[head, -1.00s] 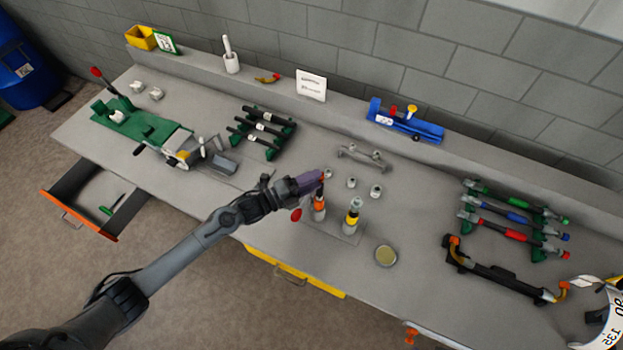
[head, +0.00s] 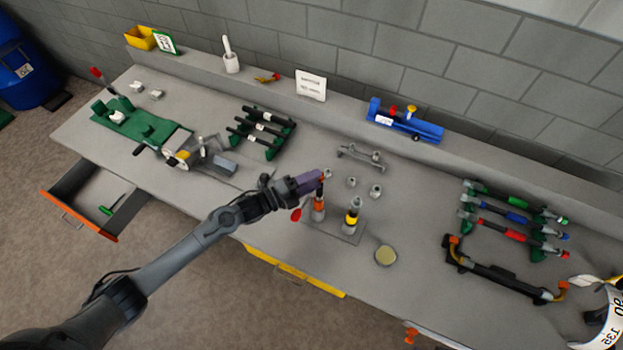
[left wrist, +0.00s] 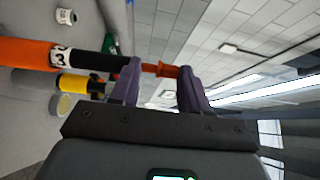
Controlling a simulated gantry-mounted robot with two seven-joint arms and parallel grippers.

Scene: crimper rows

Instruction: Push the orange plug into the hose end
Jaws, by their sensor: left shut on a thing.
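My left gripper (head: 318,178) has purple fingers and reaches in from the left over the front middle of the bench. It is shut on the orange plug (left wrist: 160,70), which shows between the fingers in the left wrist view. An upright hose with an orange band (head: 319,208) and black end stands just below the gripper. In the left wrist view the black hose end (left wrist: 88,60) runs roughly in line with the plug. The near finger hides where they meet, so I cannot tell whether they touch. My right gripper is not in view.
A yellow-banded hose (head: 352,217) stands upright close by on the same plate (head: 337,232). A round tin (head: 385,256) sits to its right. Small grey fittings (head: 376,191) lie behind. Racked hoses (head: 512,222) occupy the right, a green fixture (head: 140,124) the left.

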